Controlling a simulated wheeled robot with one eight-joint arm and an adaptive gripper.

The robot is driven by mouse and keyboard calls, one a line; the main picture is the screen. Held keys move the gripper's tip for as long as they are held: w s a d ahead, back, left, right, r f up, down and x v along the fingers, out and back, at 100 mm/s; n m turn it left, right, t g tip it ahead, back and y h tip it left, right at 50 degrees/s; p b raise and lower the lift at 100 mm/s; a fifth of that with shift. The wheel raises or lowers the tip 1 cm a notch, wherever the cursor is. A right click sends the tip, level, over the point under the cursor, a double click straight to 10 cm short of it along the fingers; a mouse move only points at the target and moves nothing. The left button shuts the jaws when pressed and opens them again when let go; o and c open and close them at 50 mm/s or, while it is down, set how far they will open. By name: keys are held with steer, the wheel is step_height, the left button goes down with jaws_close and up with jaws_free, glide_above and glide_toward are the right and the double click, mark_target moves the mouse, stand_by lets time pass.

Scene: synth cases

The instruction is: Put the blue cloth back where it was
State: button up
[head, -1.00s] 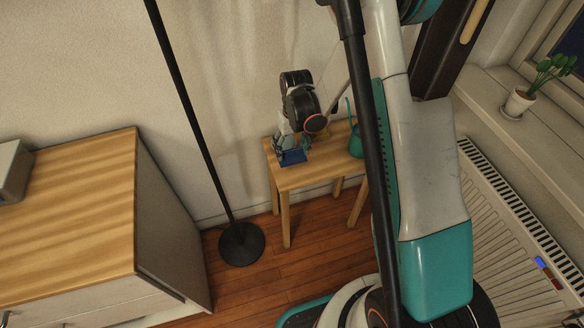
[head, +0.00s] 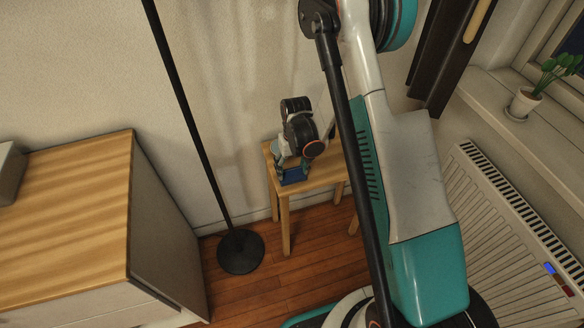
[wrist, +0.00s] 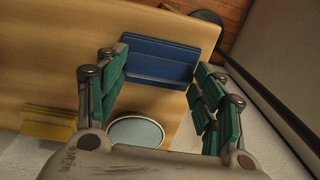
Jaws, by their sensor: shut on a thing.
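The blue cloth (head: 292,177), a folded block, is at the front left part of the small wooden table (head: 325,172) in the head view. My gripper (head: 291,166) is above it, fingers pointing down. In the wrist view, the blue cloth (wrist: 160,60) spans the space between the fingertips of my gripper (wrist: 158,75), which is shut on it. I cannot tell whether the cloth touches the tabletop. A yellow folded piece (wrist: 48,123) lies at the left of the wrist view. A round pale blue-green thing with a light rim (wrist: 136,132) shows between the finger bases.
A black pole with a round base (head: 241,251) stands left of the table, beside a wooden-topped cabinet (head: 70,210). A radiator (head: 500,230) and a potted plant (head: 524,100) on the sill are at the right. My arm hides the table's right part.

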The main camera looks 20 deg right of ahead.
steer(key=o, duration=1.2)
steer(key=shift+f, duration=0.1)
step_height(320, 180, up, 12)
steer(key=r+p, duration=0.1)
steer(key=p, duration=0.4)
step_height(320, 180, up, 11)
steer(key=t, duration=0.2)
glide_above(293, 170)
steer(key=s, duration=0.3)
steer(key=s+r+t, duration=0.5)
steer(key=s+r, duration=1)
steer(key=s, duration=0.5)
steer(key=shift+a+r+h, duration=0.15)
steer(key=shift+a+h, duration=0.1)
steer(key=shift+h, duration=0.05)
